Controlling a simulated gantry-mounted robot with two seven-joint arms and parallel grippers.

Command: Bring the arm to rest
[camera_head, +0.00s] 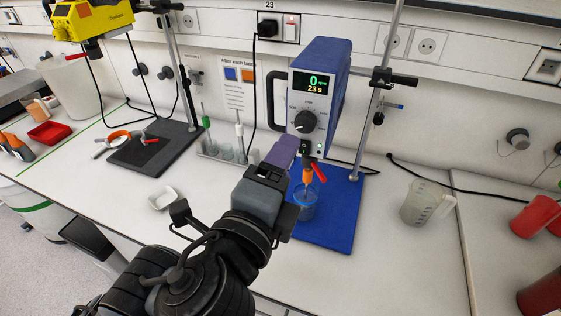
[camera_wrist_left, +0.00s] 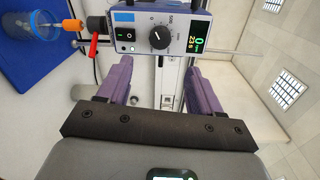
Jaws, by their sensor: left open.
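My left arm comes in from the bottom left in the head view and reaches up toward the blue overhead stirrer. Its left gripper (camera_head: 284,150) has purple fingers close in front of the stirrer (camera_head: 320,85), just left of and below its dial. In the left wrist view the two fingers of the gripper (camera_wrist_left: 160,76) stand wide apart with nothing between them. The stirrer (camera_wrist_left: 150,38) fills the top there, its display showing 0 and 23 s. Whether a finger touches the stirrer cannot be told. My right gripper is not in view.
A blue beaker (camera_head: 306,202) with an orange-tipped shaft in it stands on a blue mat (camera_head: 338,215) beside the gripper. A clear jug (camera_head: 420,202) stands to the right. A tube rack (camera_head: 225,150) and white dish (camera_head: 163,198) lie left.

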